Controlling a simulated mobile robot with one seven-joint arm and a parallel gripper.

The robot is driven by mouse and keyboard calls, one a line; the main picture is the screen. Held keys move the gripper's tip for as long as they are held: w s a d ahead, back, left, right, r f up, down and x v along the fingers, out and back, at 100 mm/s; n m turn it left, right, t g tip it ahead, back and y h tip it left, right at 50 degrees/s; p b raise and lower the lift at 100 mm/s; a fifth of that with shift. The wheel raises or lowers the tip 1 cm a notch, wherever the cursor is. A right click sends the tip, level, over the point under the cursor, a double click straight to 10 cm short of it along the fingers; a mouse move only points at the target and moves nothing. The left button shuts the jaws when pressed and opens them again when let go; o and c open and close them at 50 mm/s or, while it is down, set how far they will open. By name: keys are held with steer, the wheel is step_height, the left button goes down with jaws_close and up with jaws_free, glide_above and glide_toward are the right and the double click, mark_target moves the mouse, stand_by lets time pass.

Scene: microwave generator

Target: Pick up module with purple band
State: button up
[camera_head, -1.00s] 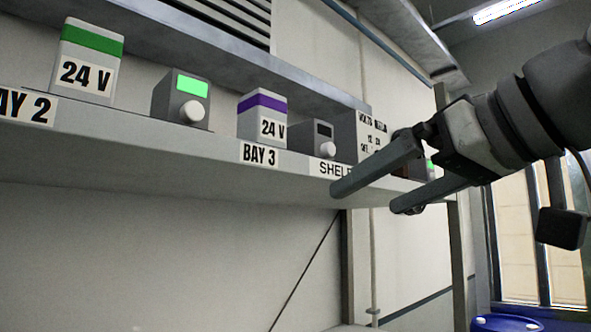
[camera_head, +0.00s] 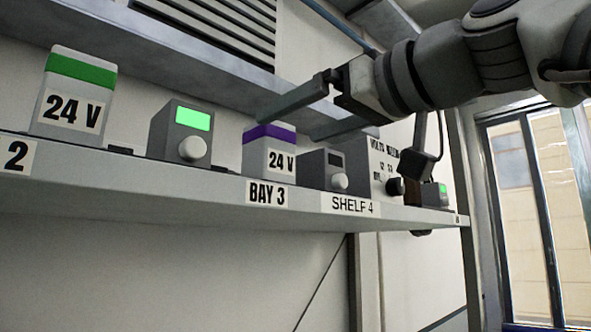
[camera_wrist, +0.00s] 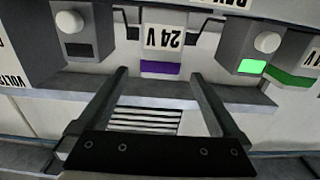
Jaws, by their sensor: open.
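The module with the purple band (camera_head: 268,158) stands upright on the shelf above the BAY 3 label, with a white body marked 24 V. In the wrist view the same module (camera_wrist: 162,50) appears upside down, centred between and beyond the fingertips. My gripper (camera_head: 290,118) is open and empty, its two fingers pointing left. In the head view one finger is at the upper left of the purple band and the other passes to its right. In the wrist view the gripper (camera_wrist: 162,75) has its fingers on either side of the module's line; contact cannot be told.
A grey box with a lit green screen (camera_head: 180,132) stands left of the module, and one with a dark screen (camera_head: 323,170) stands close on its right. A green-banded module (camera_head: 75,90) is farther left. A slatted vent and ledge (camera_head: 190,50) run above the shelf (camera_head: 120,190).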

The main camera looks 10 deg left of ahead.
mark_target(282, 127)
steer(key=x, duration=0.2)
steer(key=p+x, duration=0.1)
steer(key=x, duration=0.1)
steer(key=p+x, duration=0.1)
steer(key=x, duration=0.1)
steer(key=shift+a+r, duration=0.1)
steer(key=shift+r, duration=0.2)
steer(key=shift+w+a+f, duration=0.1)
steer(key=shift+w+a, duration=0.15)
steer(key=shift+w, duration=0.05)
steer(key=c, duration=1.6)
